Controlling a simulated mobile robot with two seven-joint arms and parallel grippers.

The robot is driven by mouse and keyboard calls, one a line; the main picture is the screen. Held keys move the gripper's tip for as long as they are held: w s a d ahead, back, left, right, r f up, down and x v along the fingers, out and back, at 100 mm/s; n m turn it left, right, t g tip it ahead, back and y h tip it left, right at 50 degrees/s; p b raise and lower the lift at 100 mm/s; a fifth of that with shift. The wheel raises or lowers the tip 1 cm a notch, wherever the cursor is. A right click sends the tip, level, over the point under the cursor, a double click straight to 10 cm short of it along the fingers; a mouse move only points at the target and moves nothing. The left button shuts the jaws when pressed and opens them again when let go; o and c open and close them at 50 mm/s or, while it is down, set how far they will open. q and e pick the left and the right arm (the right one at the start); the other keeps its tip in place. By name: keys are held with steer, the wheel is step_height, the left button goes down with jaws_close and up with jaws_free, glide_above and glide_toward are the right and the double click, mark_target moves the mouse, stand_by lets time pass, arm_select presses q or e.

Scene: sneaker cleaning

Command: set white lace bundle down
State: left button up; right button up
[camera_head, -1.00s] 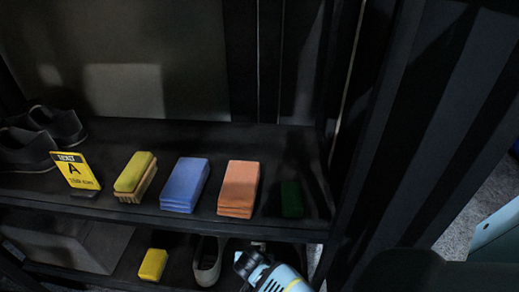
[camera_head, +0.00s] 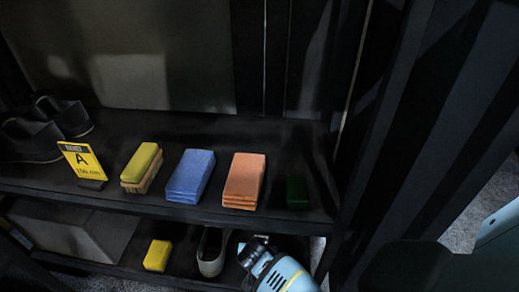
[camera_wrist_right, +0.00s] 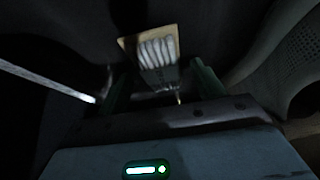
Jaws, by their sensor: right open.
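The white lace bundle (camera_wrist_right: 155,52), white loops on a tan-edged card with a dark band, shows in the right wrist view, just beyond and between my right gripper's green fingers. My right gripper (camera_wrist_right: 158,82) is open, with a finger on each side of the bundle's near end. Contact between fingers and bundle cannot be made out. In the head view my right gripper (camera_head: 255,254) reaches in at the lower shelf, beside a pale shoe (camera_head: 212,252). The bundle cannot be made out there. My left gripper is not in view.
The upper shelf (camera_head: 120,203) holds dark shoes (camera_head: 42,130), a yellow "A" sign (camera_head: 82,160), a yellow-topped brush (camera_head: 141,167), blue (camera_head: 190,177) and orange (camera_head: 243,181) blocks, and a dark green block (camera_head: 297,193). A yellow block (camera_head: 157,255) lies on the lower shelf. The shelf edge overhangs my right gripper.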

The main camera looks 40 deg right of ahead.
steer(key=p+v, duration=0.6)
steer(key=v, duration=0.6)
